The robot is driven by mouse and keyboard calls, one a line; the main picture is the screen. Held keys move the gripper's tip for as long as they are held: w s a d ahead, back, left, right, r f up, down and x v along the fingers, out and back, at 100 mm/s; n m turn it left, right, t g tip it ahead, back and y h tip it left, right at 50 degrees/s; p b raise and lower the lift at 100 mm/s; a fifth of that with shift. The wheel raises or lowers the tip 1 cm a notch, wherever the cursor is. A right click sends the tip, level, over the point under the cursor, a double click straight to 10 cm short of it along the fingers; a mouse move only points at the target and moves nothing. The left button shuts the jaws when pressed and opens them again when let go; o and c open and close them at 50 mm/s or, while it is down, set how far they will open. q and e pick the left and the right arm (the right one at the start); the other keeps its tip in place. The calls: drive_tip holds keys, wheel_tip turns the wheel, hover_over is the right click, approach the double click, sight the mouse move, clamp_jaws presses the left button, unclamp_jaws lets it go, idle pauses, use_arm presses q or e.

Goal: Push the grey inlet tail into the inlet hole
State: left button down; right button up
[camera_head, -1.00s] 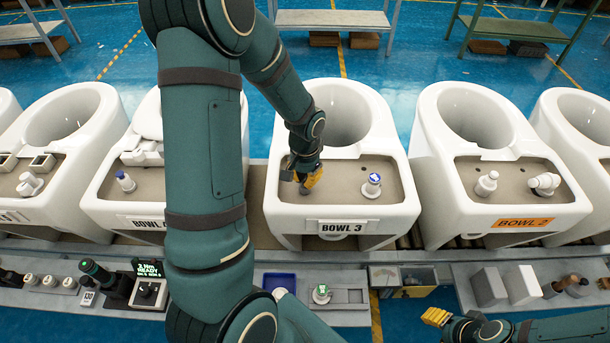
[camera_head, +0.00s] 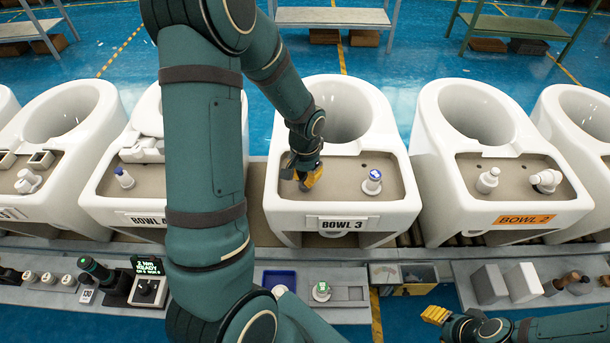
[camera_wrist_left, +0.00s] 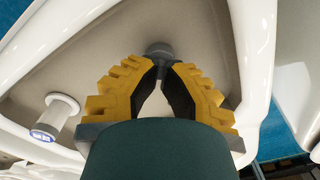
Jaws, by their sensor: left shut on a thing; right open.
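The grey inlet tail (camera_wrist_left: 160,50) shows in the left wrist view as a dark grey round piece at the fingertips. My left gripper (camera_head: 308,184) is shut on it, with its yellow fingers tilted together. It is low over the left part of the beige deck of the bowl marked BOWL 3 (camera_head: 405,208). The inlet hole is not visible at the tail; the gripper and tail cover that spot. I cannot tell how deep the tail sits. My right gripper (camera_head: 436,315) is open and empty at the lower right, away from the bowl.
A white fitting with a blue top (camera_head: 372,182) stands on the same deck, right of my left gripper; it also shows in the left wrist view (camera_wrist_left: 52,118). Neighbouring bowls stand on both sides.

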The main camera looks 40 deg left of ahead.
use_arm(q)
drive_tip(key=shift+r+p, duration=1.05)
drive_tip(key=shift+r, duration=0.5)
wheel_tip(320, 180, up, 12)
use_arm(e)
wheel_tip(320, 180, up, 2)
drive_tip(key=shift+r, duration=0.1)
use_arm(q)
drive_tip(key=shift+f, duration=0.1)
